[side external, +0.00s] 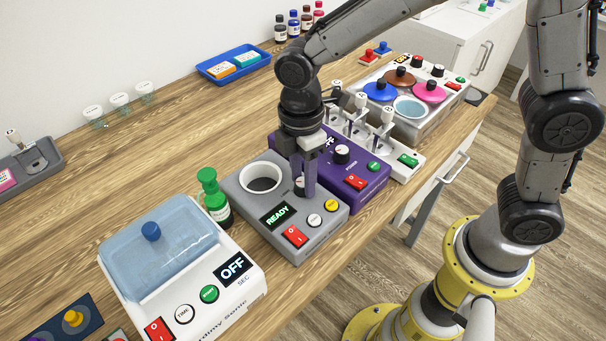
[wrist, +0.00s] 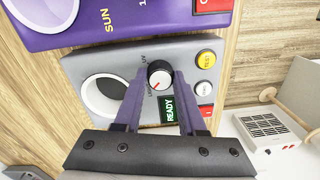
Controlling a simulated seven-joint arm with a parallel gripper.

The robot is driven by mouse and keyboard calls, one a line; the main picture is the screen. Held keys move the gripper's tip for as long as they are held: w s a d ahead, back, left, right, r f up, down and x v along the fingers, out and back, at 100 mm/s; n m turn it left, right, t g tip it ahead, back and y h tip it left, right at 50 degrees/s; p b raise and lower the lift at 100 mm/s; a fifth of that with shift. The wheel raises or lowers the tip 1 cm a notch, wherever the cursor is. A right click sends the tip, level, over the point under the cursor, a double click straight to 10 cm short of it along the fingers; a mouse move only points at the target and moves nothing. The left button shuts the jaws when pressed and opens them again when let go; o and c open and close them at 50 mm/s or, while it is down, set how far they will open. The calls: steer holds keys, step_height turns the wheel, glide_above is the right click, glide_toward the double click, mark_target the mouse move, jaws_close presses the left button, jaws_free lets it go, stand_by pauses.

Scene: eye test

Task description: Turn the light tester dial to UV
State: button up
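The light tester (side external: 325,219) is a grey box with a white ring-shaped well (side external: 262,178) and a display (side external: 277,215) reading READY. Its dial (wrist: 160,75) is a black knob with a white top and a red mark pointing to the lower left in the wrist view. A UV label (wrist: 143,58) lies at its upper left; another label at its lower left is partly hidden. The purple fingers of my gripper (wrist: 161,74) stand apart on either side of the dial. In the side view my gripper (side external: 304,192) reaches down over it. Whether the fingers press on it is unclear.
A purple device (side external: 370,190) stands close on the right of the tester. A green-capped bottle (side external: 211,191) and a white sonic bath (side external: 190,290) stand on its left. The tester's front carries a red switch (side external: 294,236) and round white and yellow buttons (side external: 331,206).

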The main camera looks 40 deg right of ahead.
jaws_close()
steer(key=shift+m, duration=0.4)
steer(key=m, duration=0.2)
steer(key=shift+m, duration=0.4)
steer(key=m, duration=0.4)
steer(key=shift+m, duration=0.3)
steer(key=m, duration=0.4)
steer(key=shift+r, duration=0.1)
steer(key=m, duration=0.5)
steer(key=shift+t, duration=0.3)
steer(key=shift+m, duration=0.4)
